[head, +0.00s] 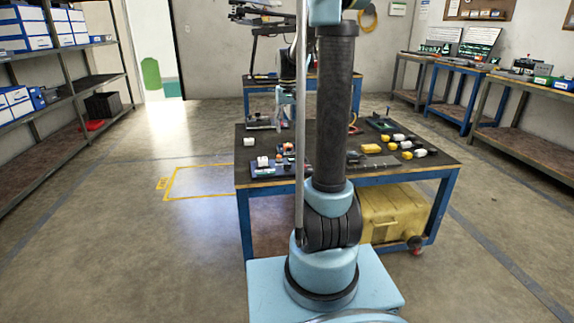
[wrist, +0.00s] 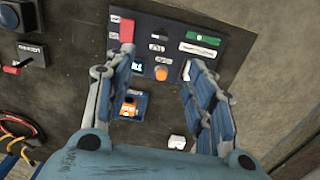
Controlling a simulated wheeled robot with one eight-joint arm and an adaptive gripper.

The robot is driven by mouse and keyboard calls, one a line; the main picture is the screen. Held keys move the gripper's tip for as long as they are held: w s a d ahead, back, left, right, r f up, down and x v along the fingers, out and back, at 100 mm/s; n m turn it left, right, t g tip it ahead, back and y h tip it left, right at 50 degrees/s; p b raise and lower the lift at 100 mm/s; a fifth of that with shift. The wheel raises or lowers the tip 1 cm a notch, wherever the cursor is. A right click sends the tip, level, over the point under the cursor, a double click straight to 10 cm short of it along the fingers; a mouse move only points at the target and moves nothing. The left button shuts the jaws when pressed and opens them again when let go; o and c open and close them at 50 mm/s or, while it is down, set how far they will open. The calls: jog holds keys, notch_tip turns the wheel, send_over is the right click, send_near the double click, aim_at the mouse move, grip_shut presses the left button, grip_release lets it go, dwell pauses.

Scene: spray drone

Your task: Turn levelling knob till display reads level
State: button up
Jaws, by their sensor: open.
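My gripper (wrist: 160,62) is open in the wrist view, its two fingers spread over a dark panel (wrist: 222,62). A round orange knob (wrist: 160,73) sits between the fingertips; I cannot tell whether they touch it. I cannot read whether it is the levelling knob. A green strip (wrist: 203,37) and a pale labelled strip (wrist: 202,48) lie at the panel's upper right. In the head view the panel (head: 266,172) lies on the near left of the workbench.
A red block (wrist: 127,30), an orange part on a blue base (wrist: 129,108) and a white part (wrist: 178,142) stand close to the fingers. A black knob box (wrist: 31,52) and wires (wrist: 15,125) lie left. The workbench (head: 345,178) also carries several yellow and white parts (head: 398,145).

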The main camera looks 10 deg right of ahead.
aim_at(287, 166)
notch_tip(287, 166, down, 17)
jog(key=shift+f, duration=0.1)
dwell(0.7)
jog(key=shift+c, duration=0.6)
jog(key=c, duration=0.9)
